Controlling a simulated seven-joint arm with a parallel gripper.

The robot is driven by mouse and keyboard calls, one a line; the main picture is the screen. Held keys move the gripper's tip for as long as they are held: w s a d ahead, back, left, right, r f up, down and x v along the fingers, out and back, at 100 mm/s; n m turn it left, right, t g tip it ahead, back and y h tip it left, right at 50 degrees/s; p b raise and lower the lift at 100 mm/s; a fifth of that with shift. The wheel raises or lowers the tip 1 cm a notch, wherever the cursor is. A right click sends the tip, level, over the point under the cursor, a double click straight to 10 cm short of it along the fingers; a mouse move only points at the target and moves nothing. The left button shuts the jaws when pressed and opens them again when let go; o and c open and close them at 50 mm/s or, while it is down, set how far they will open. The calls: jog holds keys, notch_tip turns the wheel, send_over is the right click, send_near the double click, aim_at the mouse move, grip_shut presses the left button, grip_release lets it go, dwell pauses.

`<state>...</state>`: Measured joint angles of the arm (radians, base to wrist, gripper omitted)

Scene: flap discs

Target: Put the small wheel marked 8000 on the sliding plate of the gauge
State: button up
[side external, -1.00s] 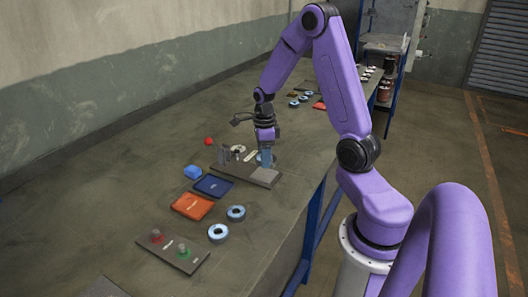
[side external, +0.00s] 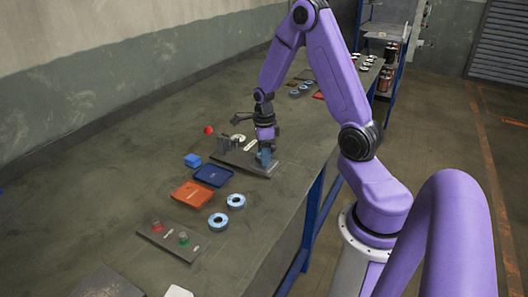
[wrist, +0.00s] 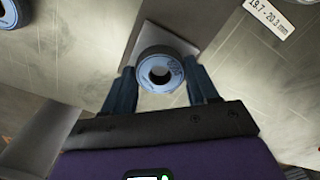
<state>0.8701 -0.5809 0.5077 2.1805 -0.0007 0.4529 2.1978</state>
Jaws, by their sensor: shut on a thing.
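My gripper (wrist: 162,92) is shut on a small wheel (wrist: 160,54), with one blue finger on each side of it. The wheel has a pale blue face, a dark rim and a centre hole; its marking is too blurred to read. Behind it in the wrist view is a light grey plate (wrist: 185,15), seemingly the gauge's sliding plate. I cannot tell whether the wheel touches it.
A label reading 19.7 - 20.3 mm (wrist: 270,14) lies beside the gauge. A red ball (side external: 208,130) lies behind.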

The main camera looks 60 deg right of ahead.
jog(key=shift+f, duration=0.55)
jog(key=o, duration=1.2)
jog(key=shift+r, duration=3.5)
